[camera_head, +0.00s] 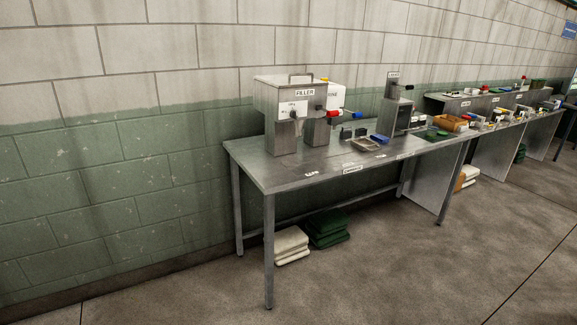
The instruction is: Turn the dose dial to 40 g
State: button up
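The dose dial (292,114) is a small dark knob on a white plate on the front of the steel filler (271,95). The filler is labelled FILLER and stands at the left end of the metal table. The dial is too small to read its setting or its scale. My gripper is not in view.
The metal table (262,178) has a bare left front corner and open floor (350,285) in front. Folded white sacks (291,242) and green sacks (327,227) lie under the table.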

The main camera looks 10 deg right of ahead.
aim_at(293, 114)
jog(key=z, duration=0.1)
jog(key=i, duration=3)
jog(key=u, duration=0.15)
